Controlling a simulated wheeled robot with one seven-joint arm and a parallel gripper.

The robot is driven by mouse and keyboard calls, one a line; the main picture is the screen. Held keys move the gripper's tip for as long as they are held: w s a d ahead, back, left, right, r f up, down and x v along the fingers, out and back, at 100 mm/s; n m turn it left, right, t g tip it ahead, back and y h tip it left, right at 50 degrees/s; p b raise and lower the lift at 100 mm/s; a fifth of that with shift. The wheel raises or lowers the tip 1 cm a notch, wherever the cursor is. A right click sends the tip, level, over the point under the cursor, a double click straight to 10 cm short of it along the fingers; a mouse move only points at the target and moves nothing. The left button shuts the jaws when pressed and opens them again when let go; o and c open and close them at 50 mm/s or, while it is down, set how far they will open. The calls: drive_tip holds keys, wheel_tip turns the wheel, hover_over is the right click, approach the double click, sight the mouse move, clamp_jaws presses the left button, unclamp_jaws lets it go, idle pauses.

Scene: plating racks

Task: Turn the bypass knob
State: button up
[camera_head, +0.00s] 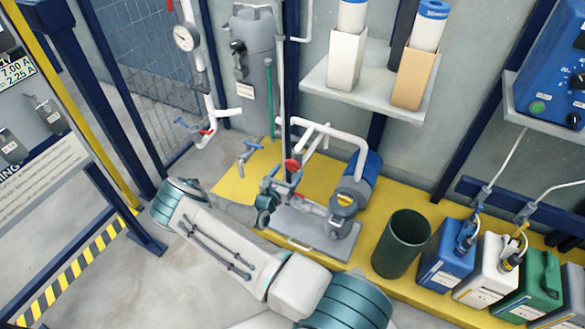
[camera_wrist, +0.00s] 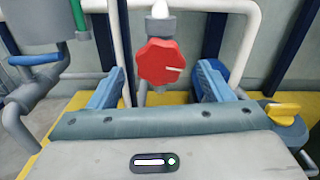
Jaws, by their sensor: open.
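The red knob (camera_wrist: 160,62), which looks like the bypass knob, is lobed and has a white mark pointing to the right. It sits on a vertical grey pipe fitting. In the head view the knob (camera_head: 292,165) shows on the piping above the pump. My gripper (camera_wrist: 161,70) is open, with one blue finger to the left of the knob and one to the right. Gaps show on both sides, and I see no contact. In the head view my gripper (camera_head: 284,184) is small and close below the knob, partly mixed with the piping behind it.
A pump (camera_head: 345,205) with a blue motor stands on the yellow platform. A yellow handle (camera_wrist: 283,110) is at the right in the wrist view. White pipes frame the knob. A dark green bin (camera_head: 401,245) and several jerrycans stand to the right.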

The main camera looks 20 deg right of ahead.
sight(291, 167)
drive_tip(key=shift+x, duration=1.95)
drive_tip(key=c, duration=1)
drive_tip(key=shift+r+m, duration=0.1)
drive_tip(key=shift+m, duration=0.2)
drive_tip(key=m+p, duration=0.2)
drive_tip(key=m, duration=0.1)
drive_tip(key=shift+m+p, duration=0.5)
drive_tip(key=shift+m, duration=0.6)
